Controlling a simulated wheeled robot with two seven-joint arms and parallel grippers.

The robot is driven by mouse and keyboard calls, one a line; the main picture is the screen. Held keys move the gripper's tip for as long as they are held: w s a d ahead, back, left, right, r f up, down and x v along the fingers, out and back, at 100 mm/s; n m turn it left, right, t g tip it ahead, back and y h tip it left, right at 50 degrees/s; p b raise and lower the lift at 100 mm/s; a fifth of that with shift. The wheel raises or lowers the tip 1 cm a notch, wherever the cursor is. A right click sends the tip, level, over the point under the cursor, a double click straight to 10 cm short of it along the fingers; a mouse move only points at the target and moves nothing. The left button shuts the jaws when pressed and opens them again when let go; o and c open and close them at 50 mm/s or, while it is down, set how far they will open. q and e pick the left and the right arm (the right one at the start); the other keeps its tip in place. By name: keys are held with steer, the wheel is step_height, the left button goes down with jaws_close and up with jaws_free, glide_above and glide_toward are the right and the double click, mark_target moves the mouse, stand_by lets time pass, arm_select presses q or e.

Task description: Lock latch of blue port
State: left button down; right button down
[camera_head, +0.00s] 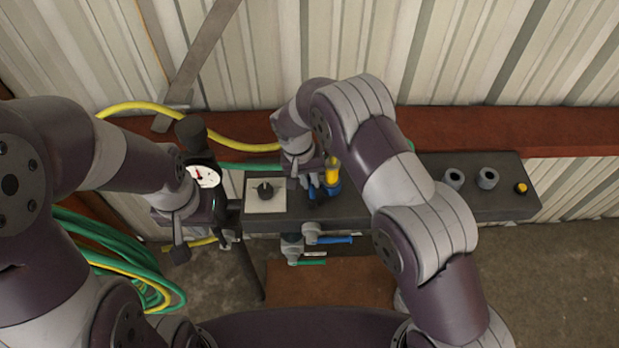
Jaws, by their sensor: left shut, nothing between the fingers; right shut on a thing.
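The blue port (334,188) sits on the dark grey panel box, with a yellow fitting (333,171) upright in it. My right gripper (317,190) is right at the blue port, on its left side, and shut on a small part there. The arm and fingers hide much of this part, so I cannot tell whether it is the latch or how the latch stands. My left gripper (229,236) is shut and empty, left of the box's left end and apart from the blue port.
A white plate with a black knob (265,194) lies between the grippers. A gauge (205,176) stands near my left wrist. Blue-handled (335,240) and green-handled (312,262) valves hang below the box. Two grey sockets (487,178) and a yellow button (521,188) are at right. Hoses (110,245) coil at left.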

steer(key=shift+w+r, duration=0.15)
steer(key=shift+r, duration=0.05)
steer(key=c, duration=1.1)
jaws_free()
steer(key=shift+f, duration=0.1)
steer(key=shift+s+f, duration=0.1)
steer(key=shift+s, duration=0.1)
